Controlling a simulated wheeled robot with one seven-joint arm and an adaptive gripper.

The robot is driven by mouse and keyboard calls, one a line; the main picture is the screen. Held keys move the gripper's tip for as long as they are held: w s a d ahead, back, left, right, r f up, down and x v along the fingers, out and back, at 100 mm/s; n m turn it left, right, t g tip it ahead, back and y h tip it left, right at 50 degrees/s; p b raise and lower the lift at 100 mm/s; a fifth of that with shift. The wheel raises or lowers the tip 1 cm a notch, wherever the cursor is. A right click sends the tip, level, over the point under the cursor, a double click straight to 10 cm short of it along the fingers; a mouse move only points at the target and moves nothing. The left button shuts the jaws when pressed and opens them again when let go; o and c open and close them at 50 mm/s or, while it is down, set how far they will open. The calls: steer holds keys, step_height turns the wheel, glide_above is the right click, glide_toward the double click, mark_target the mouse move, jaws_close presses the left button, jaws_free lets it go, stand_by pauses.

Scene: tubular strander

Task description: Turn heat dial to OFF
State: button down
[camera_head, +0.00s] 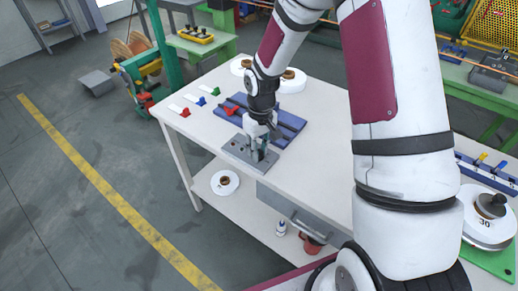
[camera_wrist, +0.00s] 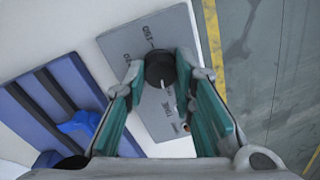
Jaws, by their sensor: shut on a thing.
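A grey control plate (camera_head: 238,152) lies on the white bench top near its front edge. In the wrist view the plate (camera_wrist: 150,118) carries dark lettering that is only partly legible. A round black dial (camera_wrist: 160,68) with a short white pointer mark stands on it. The mark points toward the bottom of the wrist view. My gripper (camera_head: 259,152) is lowered over the plate, its teal-padded fingers shut on the dial from both sides. In the head view my gripper hides the dial.
A blue slotted tray (camera_head: 285,122) with a red clip lies right behind the plate. Small red, blue and green clips (camera_head: 201,100) and white spools (camera_head: 293,80) stand farther back. The bench's lower shelf (camera_head: 240,211) holds another spool.

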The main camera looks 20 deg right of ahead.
mark_target(260, 151)
steer(key=shift+n, duration=0.6)
steer(key=shift+w, duration=0.1)
steer(key=c, duration=1.3)
jaws_free()
steer(key=shift+c, duration=0.2)
step_height(260, 151, up, 12)
steer(key=shift+d, duration=0.2)
